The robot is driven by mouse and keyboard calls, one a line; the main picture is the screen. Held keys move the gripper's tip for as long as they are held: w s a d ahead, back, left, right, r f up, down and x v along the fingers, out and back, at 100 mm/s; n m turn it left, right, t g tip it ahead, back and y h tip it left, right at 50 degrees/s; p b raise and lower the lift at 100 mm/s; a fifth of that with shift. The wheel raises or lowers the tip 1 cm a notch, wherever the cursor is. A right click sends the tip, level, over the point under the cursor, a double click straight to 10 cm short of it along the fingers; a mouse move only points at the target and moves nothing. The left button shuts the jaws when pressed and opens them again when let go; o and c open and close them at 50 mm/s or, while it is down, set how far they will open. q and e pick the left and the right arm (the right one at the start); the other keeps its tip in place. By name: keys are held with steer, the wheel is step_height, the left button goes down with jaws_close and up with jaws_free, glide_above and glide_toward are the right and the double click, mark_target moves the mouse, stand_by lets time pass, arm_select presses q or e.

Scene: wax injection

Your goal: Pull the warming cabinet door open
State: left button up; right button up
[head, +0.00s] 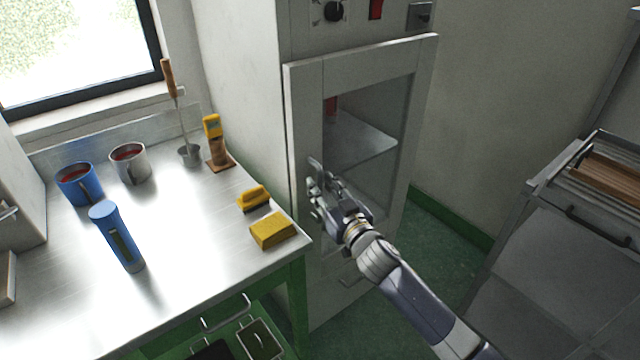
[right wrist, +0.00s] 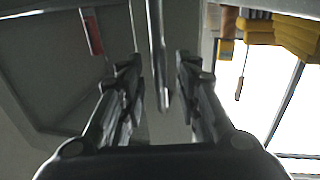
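The warming cabinet (head: 236,75) stands at the back centre in the head view. Its door (head: 305,115) has a pale frame and a glass pane, and looks closed, though a small gap would be hard to see. My right gripper (head: 318,188) is at the door's left side, over the vertical bar handle (head: 315,166). In the right wrist view the handle (right wrist: 156,50) runs between the fingers of my right gripper (right wrist: 160,85), with visible space on both sides. The gripper is open around it. My left gripper is not in view.
The metal bench (head: 185,262) at left holds a blue cup (head: 79,184), a grey cup (head: 129,164), a blue cylinder (head: 118,238), a yellow block (head: 272,231) and a yellow-handled brush (head: 254,197). A grey drawer unit (head: 560,235) stands at right. Green floor (head: 440,245) shows between.

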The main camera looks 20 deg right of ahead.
steer(key=shift+w+a, duration=0.15)
steer(key=shift+w, duration=0.8)
jaws_close()
steer(key=shift+s, duration=0.1)
